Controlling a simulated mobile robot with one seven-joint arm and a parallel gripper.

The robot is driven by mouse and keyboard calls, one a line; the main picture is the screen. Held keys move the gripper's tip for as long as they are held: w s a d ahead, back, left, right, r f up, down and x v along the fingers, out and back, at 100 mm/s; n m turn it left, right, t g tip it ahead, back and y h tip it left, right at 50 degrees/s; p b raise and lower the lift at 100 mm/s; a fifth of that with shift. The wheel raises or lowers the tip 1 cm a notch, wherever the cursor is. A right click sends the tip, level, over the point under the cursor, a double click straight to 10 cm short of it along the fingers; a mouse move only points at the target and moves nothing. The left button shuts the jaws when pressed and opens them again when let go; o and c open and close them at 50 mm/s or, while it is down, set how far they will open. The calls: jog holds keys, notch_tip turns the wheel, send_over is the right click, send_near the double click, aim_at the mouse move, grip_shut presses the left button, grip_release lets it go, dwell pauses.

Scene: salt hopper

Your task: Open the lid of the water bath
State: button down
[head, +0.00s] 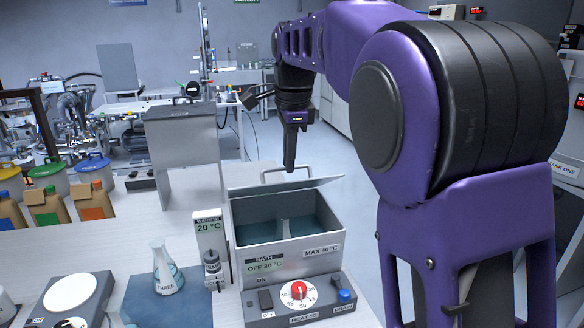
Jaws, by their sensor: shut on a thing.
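A bar handle (267,178) stands on the lid. My gripper (289,168) points down at this handle and is shut on it. The fingertips are small and dark here, so the exact grip is hard to see.
A control panel (270,313) with a red dial and blue knob fronts the bath. To its left stand a thermometer display (209,228), a flask (167,270) and a hotplate (68,293). A grey metal stand (182,150) is behind left. Bottles (92,203) line the far left.

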jog(key=w+a+r, duration=0.2)
jog(key=w+r, duration=0.1)
jog(key=w, duration=0.6)
jog(key=shift+w+r, duration=0.15)
jog(key=shift+w, duration=0.2)
dwell(0.4)
jog(key=c, duration=1)
grip_release()
jog(key=shift+w, duration=0.2)
jog(key=shift+o, duration=0.3)
jog(key=shift+s+r, duration=0.1)
jog(key=shift+r, duration=0.05)
jog(key=shift+s, duration=0.15)
